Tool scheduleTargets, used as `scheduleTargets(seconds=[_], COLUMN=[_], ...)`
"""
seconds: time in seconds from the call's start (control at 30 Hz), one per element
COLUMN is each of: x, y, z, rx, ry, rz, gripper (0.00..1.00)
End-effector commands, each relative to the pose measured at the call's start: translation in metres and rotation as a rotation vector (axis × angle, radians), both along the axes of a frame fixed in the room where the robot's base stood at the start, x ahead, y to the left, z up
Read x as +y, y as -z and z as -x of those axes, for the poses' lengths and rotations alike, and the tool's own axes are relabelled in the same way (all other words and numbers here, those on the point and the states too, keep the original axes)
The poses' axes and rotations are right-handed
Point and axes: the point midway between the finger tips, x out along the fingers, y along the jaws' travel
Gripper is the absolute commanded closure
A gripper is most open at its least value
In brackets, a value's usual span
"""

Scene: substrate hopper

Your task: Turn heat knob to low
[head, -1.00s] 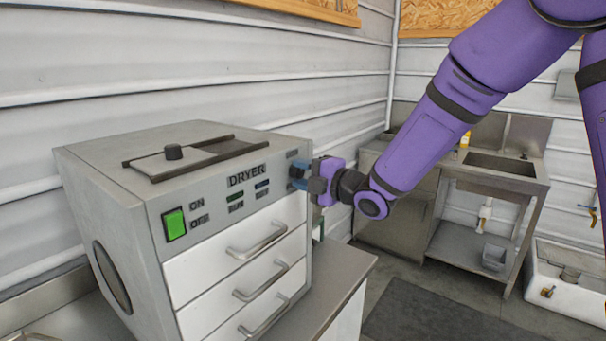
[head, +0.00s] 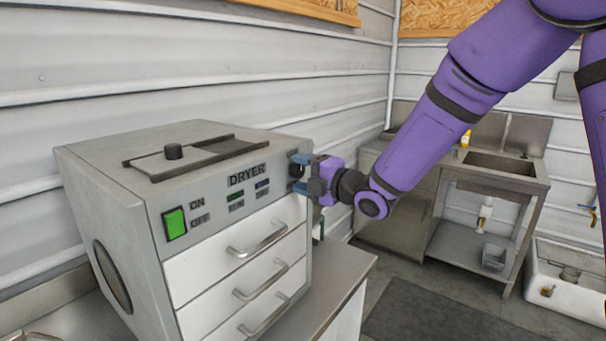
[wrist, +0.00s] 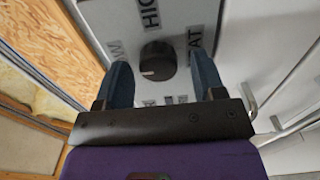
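The dryer (head: 180,240) is a grey box on the counter, with its labelled front panel facing right. The heat knob (wrist: 158,61) is a round black knob in the wrist view, with a light mark on its left side. Letters reading HIGH, and parts of LOW and HEAT, surround it. My gripper (wrist: 163,85) is open, its two blue fingers on either side of the knob with gaps to both. In the head view my gripper (head: 299,173) is at the panel's right end, and the knob is only partly visible behind it.
A green on/off switch (head: 174,223) is at the panel's left end. White drawers with metal handles (head: 258,240) lie below the panel. A sink table (head: 500,170) stands behind at right.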

Motion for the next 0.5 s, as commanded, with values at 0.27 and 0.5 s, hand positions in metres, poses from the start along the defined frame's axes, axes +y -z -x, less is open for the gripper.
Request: scheduleTargets(seconds=[0.27, 0.5], x=[-0.006, -0.037], y=[-0.001, -0.001], z=[0.004, 0.027], rx=[-0.001, -0.001], ry=[0.002, 0.003], rz=[-0.001, -0.001], gripper=[0.37, 0.37])
